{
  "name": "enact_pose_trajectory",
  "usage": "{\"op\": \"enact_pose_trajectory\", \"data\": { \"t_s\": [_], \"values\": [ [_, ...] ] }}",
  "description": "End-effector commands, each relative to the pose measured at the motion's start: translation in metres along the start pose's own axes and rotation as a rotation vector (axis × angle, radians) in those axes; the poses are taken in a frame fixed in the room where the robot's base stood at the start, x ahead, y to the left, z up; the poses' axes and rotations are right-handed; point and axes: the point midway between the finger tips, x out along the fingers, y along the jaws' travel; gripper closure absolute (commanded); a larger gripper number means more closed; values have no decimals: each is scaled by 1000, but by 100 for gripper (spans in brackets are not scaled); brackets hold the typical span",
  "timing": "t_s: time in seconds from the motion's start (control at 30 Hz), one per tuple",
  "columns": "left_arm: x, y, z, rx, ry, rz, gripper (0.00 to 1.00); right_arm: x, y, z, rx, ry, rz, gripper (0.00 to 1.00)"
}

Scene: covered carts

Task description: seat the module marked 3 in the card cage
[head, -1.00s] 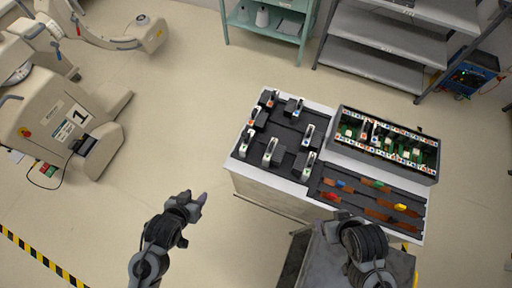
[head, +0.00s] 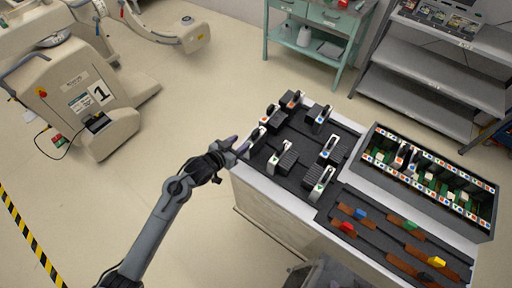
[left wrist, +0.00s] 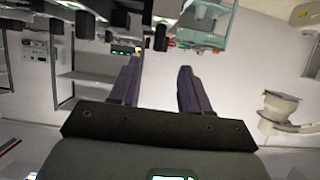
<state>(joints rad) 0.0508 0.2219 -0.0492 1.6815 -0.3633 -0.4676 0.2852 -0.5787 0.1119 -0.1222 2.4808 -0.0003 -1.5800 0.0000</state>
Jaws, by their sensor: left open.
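Several modules with pale handles and coloured marks stand in a black tray (head: 292,128) on the cart top; one (head: 327,148) is at its right side, another (head: 320,182) at its near edge. Their numbers are too small to read, so I cannot tell which is marked 3. The card cage (head: 470,208) is on the right of the cart, with green boards inside and upright modules (head: 406,156) toward its left end. My left gripper (head: 238,146) is open and empty at the tray's left edge, close to a module (head: 257,137). Its spread fingers show in the left wrist view (left wrist: 158,88). My right gripper is out of view.
A black panel (head: 350,238) with brown strips and coloured pieces lies at the cart's near right. Grey shelves (head: 420,95) and a green bench (head: 310,48) stand behind. A beige machine (head: 80,95) marked 1 is at left. Open floor lies between.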

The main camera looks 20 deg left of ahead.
Motion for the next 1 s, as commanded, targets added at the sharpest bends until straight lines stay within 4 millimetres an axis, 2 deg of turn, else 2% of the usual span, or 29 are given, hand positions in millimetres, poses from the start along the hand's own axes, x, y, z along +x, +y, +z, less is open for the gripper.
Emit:
{"op": "enact_pose_trajectory", "data": {
  "t_s": [0.2, 0.47, 0.8, 1.0],
  "values": [
    [28, 0, 0, -1, 0, 0, 53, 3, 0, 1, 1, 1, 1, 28],
    [42, 1, -1, 0, 0, 1, 53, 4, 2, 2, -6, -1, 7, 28],
    [81, 2, -3, -1, 1, 1, 53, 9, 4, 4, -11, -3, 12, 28],
    [88, 2, -3, 1, 0, 0, 53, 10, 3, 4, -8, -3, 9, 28]
  ]
}}
